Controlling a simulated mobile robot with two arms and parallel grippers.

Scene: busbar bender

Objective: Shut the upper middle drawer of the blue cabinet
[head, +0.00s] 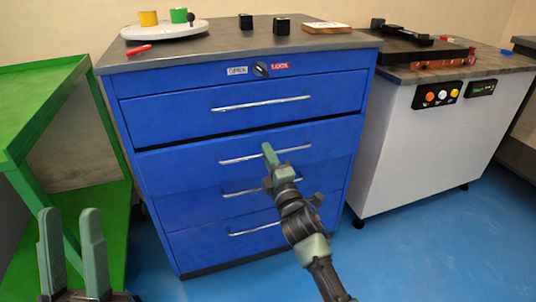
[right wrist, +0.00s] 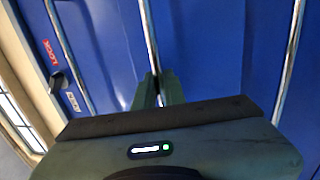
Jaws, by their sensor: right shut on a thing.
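The blue cabinet (head: 155,225) stands in the middle of the head view with its drawers stacked. The upper middle drawer (head: 180,168) stands slightly out, with a dark gap along its top edge. Its silver bar handle (head: 300,149) also shows in the right wrist view (right wrist: 148,30). My right gripper (head: 268,152) is shut on this handle near its middle; its fingers (right wrist: 156,90) close around the bar in the right wrist view. My left gripper (head: 70,212) is at the lower left, open and empty, away from the cabinet.
A green shelf unit (head: 40,105) stands left of the cabinet. A white machine cabinet (head: 415,150) stands at its right. The grey cabinet top (head: 225,45) carries a white round tray (head: 165,32), black blocks and a small board. The blue floor in front is clear.

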